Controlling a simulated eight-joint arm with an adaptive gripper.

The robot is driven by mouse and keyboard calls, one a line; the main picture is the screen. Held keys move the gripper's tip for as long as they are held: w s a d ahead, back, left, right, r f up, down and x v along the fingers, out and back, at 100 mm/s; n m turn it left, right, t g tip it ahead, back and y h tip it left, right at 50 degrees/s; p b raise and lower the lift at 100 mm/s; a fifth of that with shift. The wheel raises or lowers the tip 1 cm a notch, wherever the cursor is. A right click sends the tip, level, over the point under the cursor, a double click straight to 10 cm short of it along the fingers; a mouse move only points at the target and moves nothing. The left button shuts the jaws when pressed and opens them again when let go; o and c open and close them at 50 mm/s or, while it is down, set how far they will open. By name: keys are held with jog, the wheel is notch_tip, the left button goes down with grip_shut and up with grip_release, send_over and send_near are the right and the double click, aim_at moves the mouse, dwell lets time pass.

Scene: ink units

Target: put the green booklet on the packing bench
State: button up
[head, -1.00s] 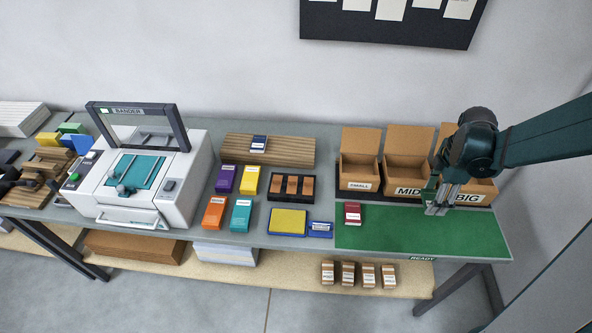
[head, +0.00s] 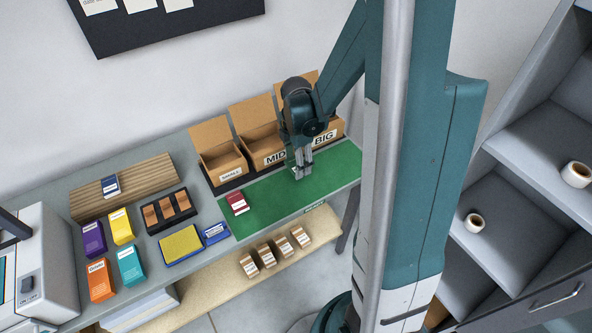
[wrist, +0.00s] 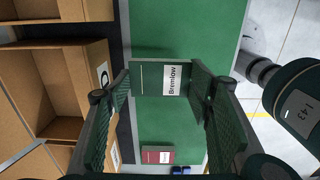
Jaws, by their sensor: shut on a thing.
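The green booklet (wrist: 148,80) shows in the wrist view, with a white label reading "Bremlow". My gripper (wrist: 160,84) is shut on it, with one finger at each side. In the head view my gripper (head: 302,174) points down over the green mat (head: 265,207) on the packing bench, in front of the MID and BIG boxes. The booklet is mostly hidden by the fingers there. I cannot tell whether it touches the mat.
A dark red booklet (head: 237,203) lies on the mat's left end; it also shows in the wrist view (wrist: 158,155). Open cardboard boxes (head: 222,165) stand along the mat's back. The mat between the red booklet and my gripper is clear. Shelves (head: 530,150) stand at right.

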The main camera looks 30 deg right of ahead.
dwell(0.3)
jog(key=shift+f, duration=2.1)
jog(key=shift+f+b, duration=0.2)
jog(key=shift+b, duration=0.25)
jog(key=o, duration=0.9)
jog(key=shift+r, duration=0.25)
jog(key=shift+r+p, duration=0.9)
jog(key=shift+r, duration=5.05)
jog(key=shift+a+r, duration=0.1)
